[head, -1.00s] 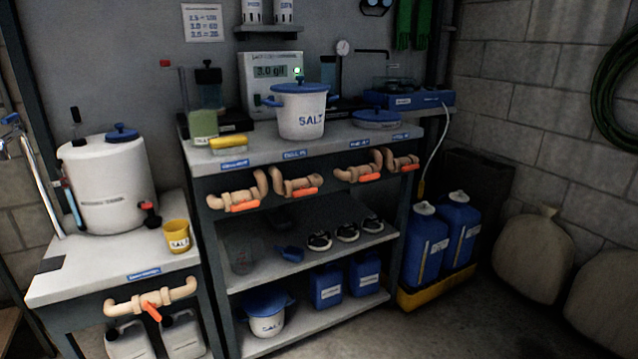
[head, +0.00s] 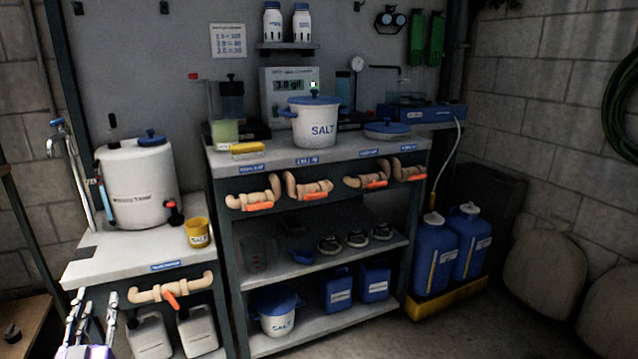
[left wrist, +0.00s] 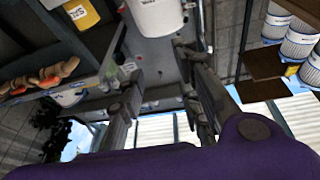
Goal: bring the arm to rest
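My left gripper (head: 95,298) shows at the lower left of the head view, in front of the left bench. Its fingers point up and stand apart, with nothing between them. In the left wrist view the two dark fingers of this gripper (left wrist: 158,85) are also spread, with a clear gap. It is below and in front of the left bench top (head: 105,265), apart from it as far as I can tell. My right gripper is in neither view.
The left bench holds a white tank (head: 138,190) and a yellow cup (head: 198,233). An orange-handled pipe (head: 170,290) juts from its front. Open floor (head: 430,335) lies at lower right.

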